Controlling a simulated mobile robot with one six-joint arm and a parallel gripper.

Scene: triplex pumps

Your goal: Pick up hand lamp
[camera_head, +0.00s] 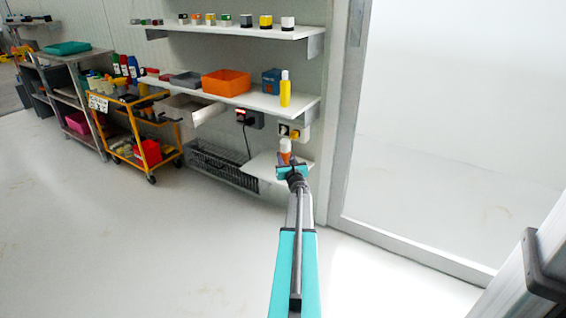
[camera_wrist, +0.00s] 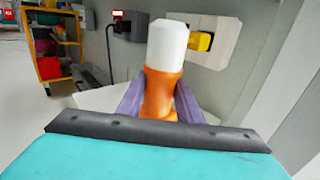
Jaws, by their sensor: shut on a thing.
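The hand lamp (camera_wrist: 165,70) has an orange body and a white top. In the wrist view it stands upright between the purple fingers of my gripper (camera_wrist: 160,101), which are shut on its orange body. Its lower end is hidden behind the gripper's dark edge. In the head view the hand lamp (camera_head: 285,150) shows small at the end of my arm, just above my gripper (camera_head: 287,165), over or at the small low white shelf (camera_head: 258,166). I cannot tell whether it touches the shelf.
A wall socket box with a yellow part (camera_wrist: 200,41) is close behind the lamp. A longer shelf (camera_head: 240,97) with an orange bin (camera_head: 226,83) and a yellow bottle (camera_head: 285,90) is above. A wire basket (camera_head: 222,168) is left. The floor in front is clear.

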